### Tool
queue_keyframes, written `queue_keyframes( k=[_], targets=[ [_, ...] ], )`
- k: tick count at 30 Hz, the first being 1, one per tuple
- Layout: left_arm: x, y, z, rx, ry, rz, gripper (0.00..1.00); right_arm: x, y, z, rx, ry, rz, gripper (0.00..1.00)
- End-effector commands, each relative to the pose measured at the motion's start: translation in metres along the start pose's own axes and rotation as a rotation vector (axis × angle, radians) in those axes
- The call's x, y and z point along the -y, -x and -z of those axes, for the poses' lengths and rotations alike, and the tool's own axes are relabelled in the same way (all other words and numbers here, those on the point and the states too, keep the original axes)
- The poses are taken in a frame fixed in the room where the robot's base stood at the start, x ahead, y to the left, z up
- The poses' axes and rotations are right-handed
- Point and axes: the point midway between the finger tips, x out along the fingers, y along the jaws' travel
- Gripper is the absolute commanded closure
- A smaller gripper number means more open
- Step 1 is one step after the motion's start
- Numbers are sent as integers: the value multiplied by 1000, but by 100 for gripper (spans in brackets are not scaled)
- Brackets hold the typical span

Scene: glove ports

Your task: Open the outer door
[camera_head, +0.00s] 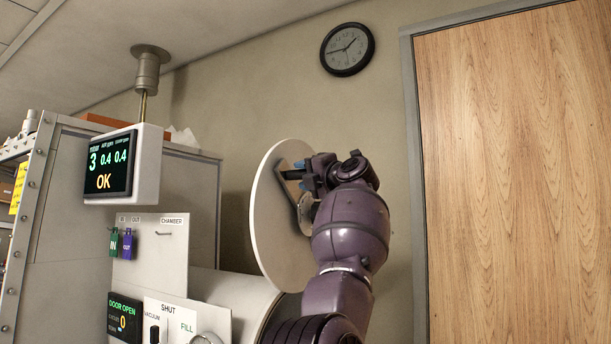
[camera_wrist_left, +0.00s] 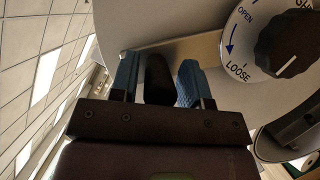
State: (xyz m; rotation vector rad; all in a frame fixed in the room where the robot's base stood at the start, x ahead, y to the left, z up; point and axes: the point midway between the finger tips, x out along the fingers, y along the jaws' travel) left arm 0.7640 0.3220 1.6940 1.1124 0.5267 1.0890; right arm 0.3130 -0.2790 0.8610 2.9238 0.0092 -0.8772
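The outer door (camera_head: 272,232) is a round pale disc that stands swung away from the end of the chamber tube (camera_head: 236,292). My left gripper (camera_head: 300,176) is at the upper part of the door, on its outer side. In the left wrist view its blue fingertips (camera_wrist_left: 160,80) sit on both sides of a black handle (camera_wrist_left: 158,80) and look shut on it. Beside the handle is a black knob (camera_wrist_left: 288,44) on a white dial marked OPEN and LOOSE, with a blue arrow. My right gripper is not in view.
A display (camera_head: 110,165) reading OK hangs at left. A lower panel (camera_head: 125,316) reads DOOR OPEN. Green IN and purple OUT tags (camera_head: 120,243) hang on the chamber board. A wooden door (camera_head: 515,180) stands at right, with bare wall between.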

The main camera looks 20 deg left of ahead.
Motion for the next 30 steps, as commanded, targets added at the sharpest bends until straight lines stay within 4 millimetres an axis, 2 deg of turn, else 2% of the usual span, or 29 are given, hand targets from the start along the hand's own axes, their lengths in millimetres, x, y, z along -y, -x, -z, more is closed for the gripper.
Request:
queue_keyframes(
  k=[10, 14, 24, 30],
  targets=[
    [-1, 1, 0, 0, 1, -2, 48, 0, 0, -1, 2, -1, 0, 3],
    [0, 10, 0, 2, 2, -2, 48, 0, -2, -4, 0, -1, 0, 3],
    [2, 68, 0, 3, 2, -1, 48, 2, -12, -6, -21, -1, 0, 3],
    [1, 96, 0, 2, 1, -1, 48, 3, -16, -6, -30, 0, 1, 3]
  ],
)
